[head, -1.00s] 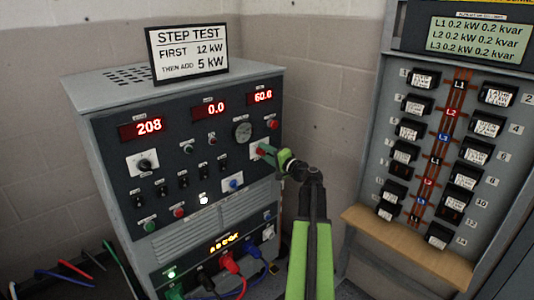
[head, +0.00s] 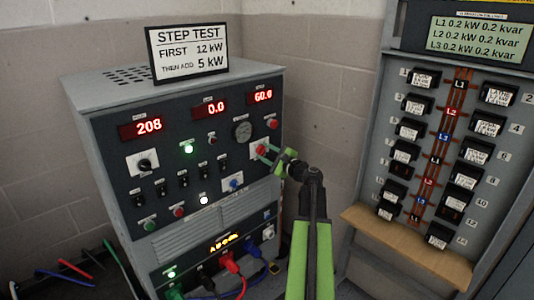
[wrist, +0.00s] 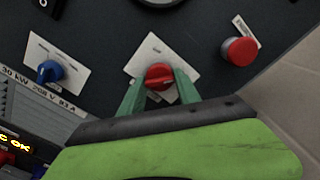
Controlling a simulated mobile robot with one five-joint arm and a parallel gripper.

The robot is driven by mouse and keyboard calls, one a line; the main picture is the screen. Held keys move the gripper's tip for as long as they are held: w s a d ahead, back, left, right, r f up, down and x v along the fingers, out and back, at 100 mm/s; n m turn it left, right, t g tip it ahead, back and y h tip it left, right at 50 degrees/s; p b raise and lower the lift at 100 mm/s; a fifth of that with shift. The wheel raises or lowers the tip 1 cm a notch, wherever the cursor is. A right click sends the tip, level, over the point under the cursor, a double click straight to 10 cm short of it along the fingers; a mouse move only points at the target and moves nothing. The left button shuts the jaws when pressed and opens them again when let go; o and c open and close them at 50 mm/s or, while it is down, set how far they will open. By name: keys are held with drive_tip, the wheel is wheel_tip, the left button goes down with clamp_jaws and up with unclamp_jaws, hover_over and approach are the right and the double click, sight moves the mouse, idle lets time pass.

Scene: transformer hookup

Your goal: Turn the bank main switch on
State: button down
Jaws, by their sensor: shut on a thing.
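The red rotary switch (head: 262,149) sits on a white plate at the right of the load bank's dark front panel. In the wrist view the red knob (wrist: 158,76) stands between my two green fingertips, its label too small to read. My gripper (head: 266,152) is shut on this knob, one finger on each side; it also fills the lower part of the wrist view (wrist: 160,88). A green lamp (head: 188,148) is lit on the same panel.
A red push button (wrist: 238,51) is right of the knob, and a blue knob (wrist: 50,71) is left. A breaker panel (head: 395,120) with a wooden ledge (head: 400,245) stands at the right. Cables (head: 235,265) hang from the bank's lower front.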

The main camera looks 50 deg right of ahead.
drive_tip(key=shift+a+m, duration=0.15)
drive_tip(key=shift+m, duration=0.65)
drive_tip(key=c, duration=0.9)
unclamp_jaws()
drive_tip(key=shift+o, duration=0.2)
drive_tip(key=s+a, duration=0.1)
drive_tip(key=s, duration=1.6)
drive_tip(key=shift+s, duration=0.15)
